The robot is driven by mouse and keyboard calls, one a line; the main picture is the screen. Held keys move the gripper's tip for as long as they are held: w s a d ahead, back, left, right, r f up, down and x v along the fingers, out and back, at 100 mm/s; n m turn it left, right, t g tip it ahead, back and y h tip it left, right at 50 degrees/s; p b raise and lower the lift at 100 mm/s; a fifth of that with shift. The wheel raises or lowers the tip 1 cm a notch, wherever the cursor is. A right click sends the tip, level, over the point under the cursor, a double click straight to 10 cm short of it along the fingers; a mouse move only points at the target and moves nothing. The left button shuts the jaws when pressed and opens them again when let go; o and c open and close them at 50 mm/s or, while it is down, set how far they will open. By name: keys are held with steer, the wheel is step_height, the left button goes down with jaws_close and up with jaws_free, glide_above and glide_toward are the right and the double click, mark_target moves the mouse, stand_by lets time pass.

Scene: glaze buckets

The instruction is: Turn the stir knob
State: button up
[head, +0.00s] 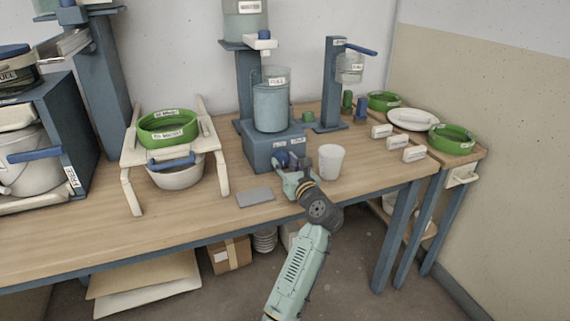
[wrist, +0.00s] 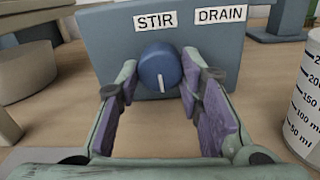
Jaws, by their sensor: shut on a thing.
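The stir knob (wrist: 160,66) is round and blue with a white pointer line, on the front of a blue-grey box (wrist: 100,35) under the STIR label (wrist: 155,20). The pointer line points down. My gripper (wrist: 160,80) reaches the box's front with one finger on each side of the knob and is shut on it. A DRAIN label (wrist: 220,15) is to the right; any control below it is hidden by my right finger. In the head view my gripper (head: 288,166) covers the knob at the front of the box (head: 258,153).
A clear vessel (head: 271,106) stands on the box. A white graduated cup (head: 330,163) stands close to the right of my gripper. A grey plate (head: 255,197) lies front left. A white rack (head: 133,153) with a green-rimmed sieve (head: 168,130) stands left. The table front is clear.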

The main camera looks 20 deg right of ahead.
steer(key=shift+n, duration=0.3)
steer(key=n, duration=0.5)
steer(key=shift+d+n+p, duration=0.1)
steer(key=shift+n+p, duration=0.2)
steer(key=n+b, duration=0.1)
steer(key=n, duration=0.4)
steer(key=n+b, duration=0.2)
steer(key=n, duration=0.4)
steer(key=shift+n, duration=0.3)
steer(key=n+b, duration=0.3)
steer(key=n, duration=0.2)
steer(key=shift+r+n+h, duration=0.1)
steer(key=shift+n+h, duration=0.2)
steer(key=o, duration=1.2)
steer(key=shift+c, duration=0.2)
